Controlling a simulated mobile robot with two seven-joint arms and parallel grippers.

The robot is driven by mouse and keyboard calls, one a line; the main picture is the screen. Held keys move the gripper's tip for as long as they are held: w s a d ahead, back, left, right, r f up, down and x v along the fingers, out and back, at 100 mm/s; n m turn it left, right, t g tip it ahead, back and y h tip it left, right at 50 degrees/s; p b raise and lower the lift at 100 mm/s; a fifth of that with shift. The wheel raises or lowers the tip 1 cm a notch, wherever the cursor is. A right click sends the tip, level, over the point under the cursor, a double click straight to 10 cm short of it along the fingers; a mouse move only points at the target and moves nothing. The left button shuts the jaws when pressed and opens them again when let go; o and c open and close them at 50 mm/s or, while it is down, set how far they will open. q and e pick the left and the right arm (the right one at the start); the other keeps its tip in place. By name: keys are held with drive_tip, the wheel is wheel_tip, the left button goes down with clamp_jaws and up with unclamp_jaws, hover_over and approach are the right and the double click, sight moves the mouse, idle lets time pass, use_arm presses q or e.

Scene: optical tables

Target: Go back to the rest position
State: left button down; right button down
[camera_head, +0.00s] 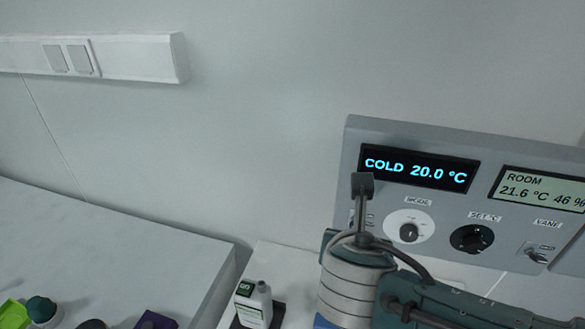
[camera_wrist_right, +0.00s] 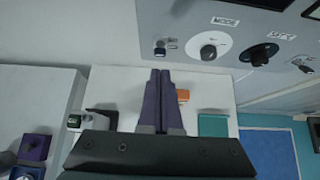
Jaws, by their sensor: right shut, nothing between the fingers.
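My right gripper (camera_wrist_right: 160,74) shows in the right wrist view with its two dark purple fingers pressed together and nothing between them. Its tips point toward the wall, below the grey control panel (camera_wrist_right: 200,20), and touch no knob that I can see. In the head view my right arm comes in from the lower right, in front of the control panel (camera_head: 430,225); the fingers are hidden there. The panel's display (camera_head: 418,169) reads COLD 20.0 °C. My left gripper is in neither view.
A white bottle (camera_head: 253,304) stands left of my right wrist. A purple block (camera_head: 156,320) and a green item (camera_head: 14,314) are on the left table (camera_head: 110,240). An orange piece (camera_wrist_right: 183,96) and a teal block (camera_wrist_right: 213,125) lie near my fingers in the wrist view.

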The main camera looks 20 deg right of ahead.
drive_tip(key=shift+w+d, duration=0.1)
drive_tip(key=s+a+r+m+g+y+p, duration=0.1)
drive_tip(key=s+r+m+g+y+p, duration=0.1)
drive_tip(key=s+r+m+p, duration=0.3)
drive_tip(key=s+a+r+m+g+y+p, duration=0.1)
drive_tip(key=s+r+m+g+y+p, duration=0.2)
drive_tip(key=s+r+m, duration=1.1)
drive_tip(key=s+m+y+p, duration=0.1)
drive_tip(key=s+m+p, duration=0.2)
drive_tip(key=m, duration=0.5)
drive_tip(key=shift+s+a+r, duration=0.2)
drive_tip(key=shift+s+r, duration=0.05)
drive_tip(key=shift+s, duration=0.2)
